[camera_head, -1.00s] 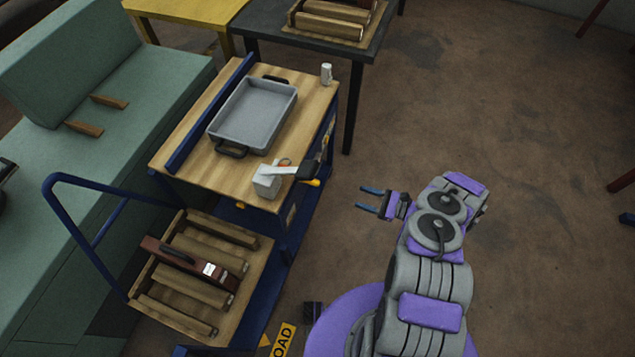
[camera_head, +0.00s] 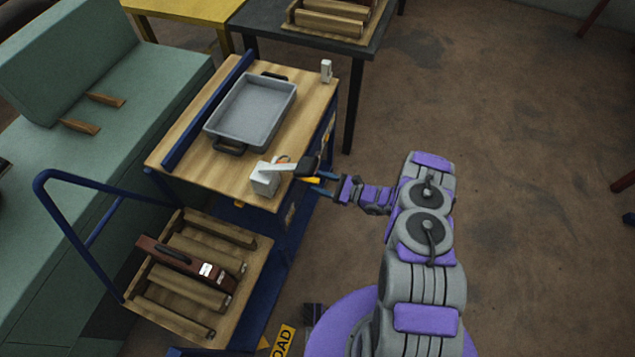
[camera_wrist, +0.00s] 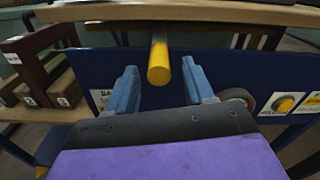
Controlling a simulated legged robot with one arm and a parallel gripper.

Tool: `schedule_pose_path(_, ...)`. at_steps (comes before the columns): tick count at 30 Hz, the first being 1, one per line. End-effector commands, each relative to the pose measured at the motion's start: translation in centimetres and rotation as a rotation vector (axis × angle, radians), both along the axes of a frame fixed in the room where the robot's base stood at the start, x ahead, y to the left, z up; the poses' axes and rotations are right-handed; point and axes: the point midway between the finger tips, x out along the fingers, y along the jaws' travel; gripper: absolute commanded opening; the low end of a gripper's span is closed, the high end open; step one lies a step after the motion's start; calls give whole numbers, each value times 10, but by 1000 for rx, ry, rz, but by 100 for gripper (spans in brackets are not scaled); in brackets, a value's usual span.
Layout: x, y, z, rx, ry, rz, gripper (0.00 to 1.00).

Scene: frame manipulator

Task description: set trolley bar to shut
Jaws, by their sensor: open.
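The trolley (camera_head: 228,181) has a wooden top and a blue frame. A bar with a yellow end (camera_head: 313,180) sticks out from its right edge, beside a dark fitting (camera_head: 307,166). In the wrist view the yellow-ended bar (camera_wrist: 159,66) points toward me from under the wooden top. My gripper (camera_head: 323,184) is at the trolley's right side. Its blue fingers are open, one on each side of the bar's yellow end, with gaps visible on both sides in the wrist view. The bar's far end is hidden under the top.
A green sofa (camera_head: 70,70) is at left. The floor at right is open.

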Motion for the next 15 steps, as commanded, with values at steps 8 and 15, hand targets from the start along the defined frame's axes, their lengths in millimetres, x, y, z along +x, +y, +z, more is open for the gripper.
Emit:
schedule_pose_path(8,5,15,0,-1,0,0,53)
schedule_pose_path(15,5,15,0,-1,0,0,51)
